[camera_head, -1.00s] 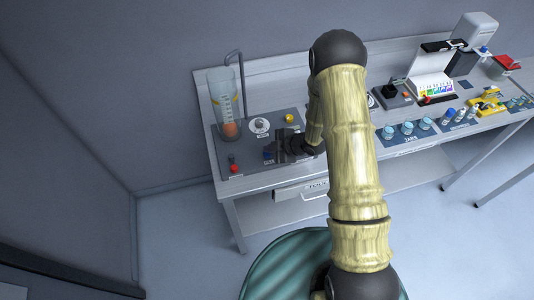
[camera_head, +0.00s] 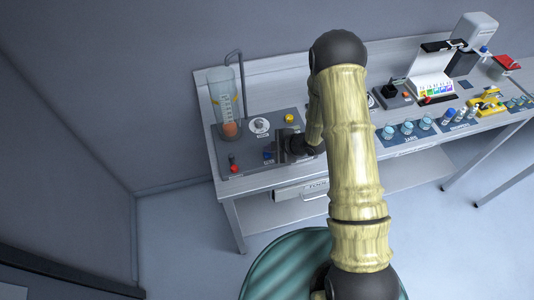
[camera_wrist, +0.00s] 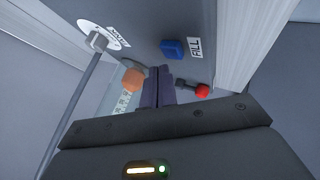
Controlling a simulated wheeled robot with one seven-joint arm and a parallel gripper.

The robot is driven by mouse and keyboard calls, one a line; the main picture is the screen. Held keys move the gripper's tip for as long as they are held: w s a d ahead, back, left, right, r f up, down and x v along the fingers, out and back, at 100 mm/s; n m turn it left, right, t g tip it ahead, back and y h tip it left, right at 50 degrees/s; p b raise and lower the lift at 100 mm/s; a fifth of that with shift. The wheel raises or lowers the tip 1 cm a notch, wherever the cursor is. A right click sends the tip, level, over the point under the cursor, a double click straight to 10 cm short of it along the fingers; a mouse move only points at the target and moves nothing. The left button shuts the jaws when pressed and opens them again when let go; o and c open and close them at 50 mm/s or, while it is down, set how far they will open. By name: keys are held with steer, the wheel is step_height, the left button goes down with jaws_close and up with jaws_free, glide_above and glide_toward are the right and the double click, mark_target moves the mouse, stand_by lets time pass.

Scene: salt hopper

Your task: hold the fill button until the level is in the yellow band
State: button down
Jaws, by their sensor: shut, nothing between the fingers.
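The blue fill button (camera_head: 268,154) is on the dark panel. The wrist view shows the blue button (camera_wrist: 172,48) beside its FILL label (camera_wrist: 195,47). My gripper (camera_head: 281,152) is just right of the button in the head view. In the wrist view my gripper (camera_wrist: 165,78) is shut and empty, its tips below the button in the picture, with a visible gap; height above the panel is unclear. The clear hopper tube (camera_head: 220,95) stands at the panel's back left with yellowish marks. An orange round shape (camera_head: 231,129) is near its bottom; the exact level is unclear.
A red knob (camera_head: 233,168) is at the panel's front left, also in the wrist view (camera_wrist: 203,90). A white dial (camera_head: 259,126) and yellow button (camera_head: 289,118) are farther back. A bent pipe (camera_head: 240,75) rises by the tube. Jars (camera_head: 407,128) stand to the right.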

steer(key=shift+f, duration=0.15)
steer(key=shift+f+b, duration=0.3)
steer(key=shift+b, duration=0.2)
steer(key=shift+f+b, duration=0.45)
steer(key=shift+f, duration=0.05)
stand_by(6.8)
